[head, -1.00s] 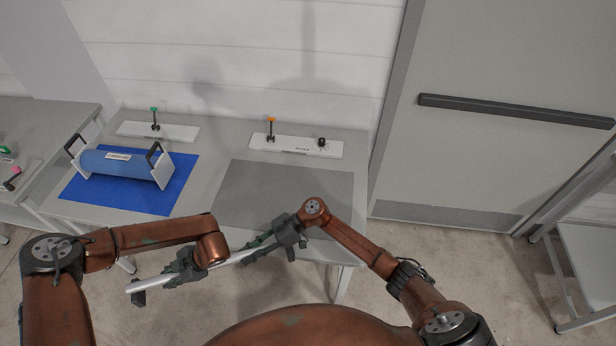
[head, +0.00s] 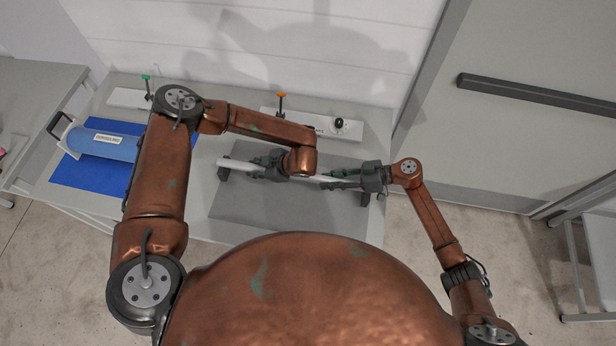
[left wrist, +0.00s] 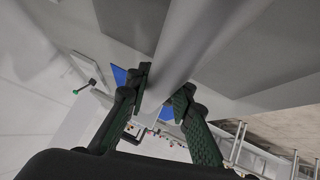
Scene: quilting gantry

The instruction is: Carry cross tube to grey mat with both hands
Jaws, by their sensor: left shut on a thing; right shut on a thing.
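The cross tube (head: 319,180), a pale straight bar with dark end pieces, spans left to right over the grey mat (head: 262,208) in the head view. My left gripper (head: 266,166) is shut on it near its left end. My right gripper (head: 347,180) is shut on it towards its right end. In the left wrist view the tube (left wrist: 190,40) runs between the two green-padded fingers of my left gripper (left wrist: 160,95). I cannot tell whether the tube touches the mat. My left arm hides part of the tube's middle.
A blue roll (head: 105,144) in a frame with handles stands on a blue mat (head: 80,175) at the left. White strips with a green knob (head: 146,78) and an orange knob (head: 281,95) lie along the table's back. A grey door (head: 530,140) is at the right.

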